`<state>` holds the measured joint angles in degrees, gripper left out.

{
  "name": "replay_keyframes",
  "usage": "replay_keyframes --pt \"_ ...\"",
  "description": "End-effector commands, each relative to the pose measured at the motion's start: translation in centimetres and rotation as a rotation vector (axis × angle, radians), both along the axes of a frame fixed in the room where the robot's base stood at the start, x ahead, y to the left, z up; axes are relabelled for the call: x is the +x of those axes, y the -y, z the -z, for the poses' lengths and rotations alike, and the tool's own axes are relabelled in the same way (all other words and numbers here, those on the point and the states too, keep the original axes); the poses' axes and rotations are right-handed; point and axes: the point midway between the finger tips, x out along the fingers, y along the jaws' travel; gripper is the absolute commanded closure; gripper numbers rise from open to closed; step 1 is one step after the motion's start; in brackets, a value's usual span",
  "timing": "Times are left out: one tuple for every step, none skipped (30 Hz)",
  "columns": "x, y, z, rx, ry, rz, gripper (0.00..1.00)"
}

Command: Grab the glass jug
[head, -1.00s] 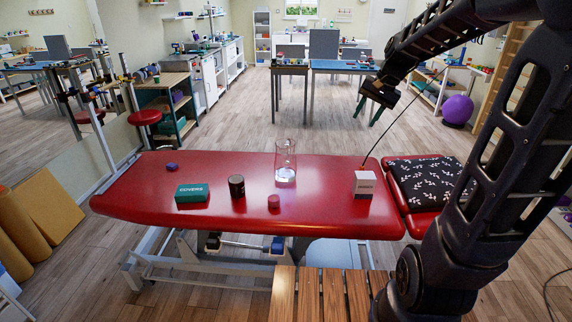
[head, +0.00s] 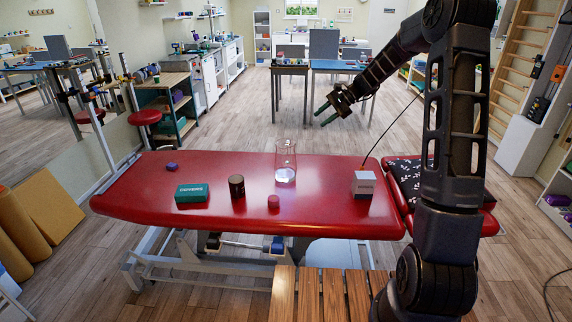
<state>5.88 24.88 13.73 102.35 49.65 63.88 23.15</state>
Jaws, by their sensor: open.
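The glass jug (head: 286,160) is clear and stands upright on the red treatment table (head: 330,211), near the middle of its far edge. My gripper (head: 322,116) is open and empty. It is in the air, above and to the right of the jug in the picture, with its fingers pointing left and down. It is apart from the jug. The jug is in plain view, and nothing stands in front of it.
On the table are a green box (head: 192,193), a dark brown can (head: 237,186), a small red item (head: 273,201), a purple block (head: 172,166) and a white-grey box (head: 364,185). A patterned black cushion (head: 404,172) lies at the right, partly behind my arm.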

Motion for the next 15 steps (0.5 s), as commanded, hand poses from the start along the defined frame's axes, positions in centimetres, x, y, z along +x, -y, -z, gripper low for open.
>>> replay_keyframes --pt "1.2 -0.5 1.2 0.028 -0.030 0.016 0.59" --pt "1.9 -0.7 1.7 0.046 -0.046 0.028 0.59" --pt "2.7 -1.1 2.4 0.066 -0.067 0.041 0.59" --pt "3.4 -1.3 2.9 0.084 -0.083 0.053 0.59" --pt "4.0 -1.6 3.5 0.100 -0.100 0.064 0.59" --pt "4.9 -1.9 4.2 0.124 -0.122 0.078 0.59" --pt "5.5 -2.1 4.8 0.141 -0.138 0.088 0.59" --pt "6.1 -2.4 5.4 0.158 -0.155 0.099 0.59" --pt "6.9 -2.6 6.2 0.181 -0.177 0.114 0.59" --pt "7.5 -2.8 6.7 0.198 -0.194 0.126 0.59" --pt "8.1 -3.0 7.3 0.215 -0.210 0.137 0.59" --pt "8.9 -3.2 8.2 0.238 -0.232 0.152 0.59" --pt "9.5 -3.4 8.8 0.256 -0.249 0.164 0.59" --pt "10.1 -3.6 9.4 0.273 -0.266 0.176 0.59" --pt "10.9 -3.8 10.3 0.296 -0.289 0.191 0.59"
